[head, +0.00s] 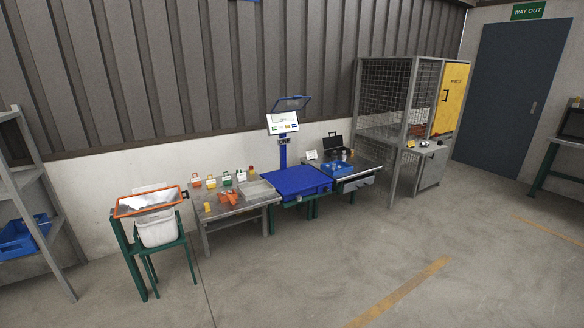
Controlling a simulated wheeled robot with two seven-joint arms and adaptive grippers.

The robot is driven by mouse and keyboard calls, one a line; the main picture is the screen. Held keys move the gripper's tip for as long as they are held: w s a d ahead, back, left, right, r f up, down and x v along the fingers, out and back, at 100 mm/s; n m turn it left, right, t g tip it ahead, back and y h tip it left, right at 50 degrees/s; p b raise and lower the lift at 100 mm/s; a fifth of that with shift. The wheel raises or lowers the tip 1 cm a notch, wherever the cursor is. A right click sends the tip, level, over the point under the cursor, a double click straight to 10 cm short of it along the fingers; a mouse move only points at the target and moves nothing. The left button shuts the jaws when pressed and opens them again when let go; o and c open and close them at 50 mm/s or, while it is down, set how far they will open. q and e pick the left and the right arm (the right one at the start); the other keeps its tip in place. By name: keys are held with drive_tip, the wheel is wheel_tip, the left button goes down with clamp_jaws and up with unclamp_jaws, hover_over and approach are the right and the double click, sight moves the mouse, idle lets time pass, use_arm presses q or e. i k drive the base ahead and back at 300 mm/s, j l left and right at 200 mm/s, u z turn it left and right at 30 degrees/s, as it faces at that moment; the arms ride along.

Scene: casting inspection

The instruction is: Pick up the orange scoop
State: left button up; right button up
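Small orange items (229,197) lie on the metal-topped table left of the blue-topped bench. One of them may be the orange scoop, but they are too small and far away to tell its shape. Neither of my grippers is in view.
An orange-rimmed tray (126,210) sits above a white bin (158,232) on a green stand. A mesh cage (385,90) stands further right. The floor (300,270) in front is clear.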

sight(232, 198)
drive_tip(key=i+z, duration=0.25)
drive_tip(key=i, duration=0.75)
drive_tip(key=i+u, duration=0.15)
drive_tip(key=i, duration=0.9)
drive_tip(key=i+u, duration=0.25)
drive_tip(key=i, duration=0.2)
drive_tip(key=i+l+u, duration=0.3)
drive_tip(key=i, duration=0.15)
drive_tip(key=i+l+u, duration=0.25)
drive_tip(key=i, duration=0.2)
